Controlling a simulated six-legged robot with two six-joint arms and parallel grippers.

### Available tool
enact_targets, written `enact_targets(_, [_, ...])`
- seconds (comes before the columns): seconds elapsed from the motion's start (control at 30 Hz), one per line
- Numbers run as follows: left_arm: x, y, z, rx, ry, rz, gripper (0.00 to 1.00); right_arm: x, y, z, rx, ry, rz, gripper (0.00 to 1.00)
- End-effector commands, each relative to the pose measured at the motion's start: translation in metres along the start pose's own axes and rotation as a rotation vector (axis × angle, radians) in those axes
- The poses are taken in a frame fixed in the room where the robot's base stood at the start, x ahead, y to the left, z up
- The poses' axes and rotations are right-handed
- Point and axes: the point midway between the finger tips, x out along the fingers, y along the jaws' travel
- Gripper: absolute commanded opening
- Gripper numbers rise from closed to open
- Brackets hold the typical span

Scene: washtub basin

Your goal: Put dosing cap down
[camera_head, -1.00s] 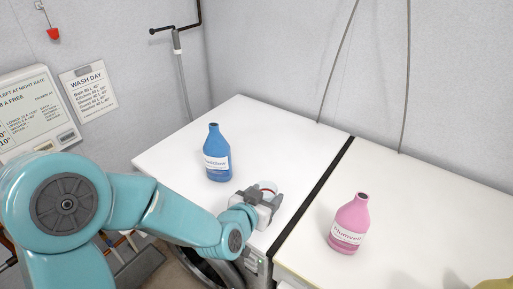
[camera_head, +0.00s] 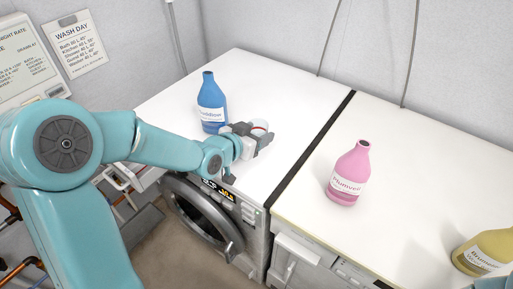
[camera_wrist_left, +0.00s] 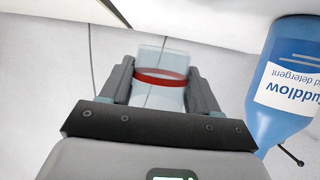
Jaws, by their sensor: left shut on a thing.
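The dosing cap (camera_wrist_left: 161,77) is a clear cup with a red band, held between the two fingers of my left gripper (camera_wrist_left: 161,85) in the left wrist view. In the head view my left gripper (camera_head: 258,135) is shut on the cap (camera_head: 259,126), over the white top of the left machine, just right of the blue bottle (camera_head: 211,104). The fingers partly hide the cap. I cannot tell whether the cap touches the top. My right gripper is not in view.
A pink bottle (camera_head: 349,174) stands on the right machine top (camera_head: 420,170), and a yellow bottle (camera_head: 479,254) stands at its right edge. A dark gap (camera_head: 310,150) separates the two tops. The blue bottle (camera_wrist_left: 288,85) is close on the right in the left wrist view. The left top (camera_head: 270,85) is clear behind the gripper.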

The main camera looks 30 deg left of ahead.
Motion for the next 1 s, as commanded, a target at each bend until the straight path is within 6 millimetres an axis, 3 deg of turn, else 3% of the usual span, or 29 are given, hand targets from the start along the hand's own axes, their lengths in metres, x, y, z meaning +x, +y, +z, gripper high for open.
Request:
enact_targets(0.03, [0.004,0.001,0.011,-0.002,-0.004,0.001,0.32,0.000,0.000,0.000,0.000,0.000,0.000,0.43])
enact_targets(0.43, [0.025,0.002,0.057,0.001,-0.002,0.003,0.32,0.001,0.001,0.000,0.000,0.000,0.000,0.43])
enact_targets(0.9, [0.028,0.002,0.064,0.002,0.002,0.002,0.32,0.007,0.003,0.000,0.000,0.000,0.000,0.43])
enact_targets(0.93, [0.028,0.002,0.063,0.002,0.002,0.002,0.68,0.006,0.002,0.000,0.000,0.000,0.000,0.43])
enact_targets(1.0, [0.027,0.002,0.062,0.002,0.002,0.002,0.87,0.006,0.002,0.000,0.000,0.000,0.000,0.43])
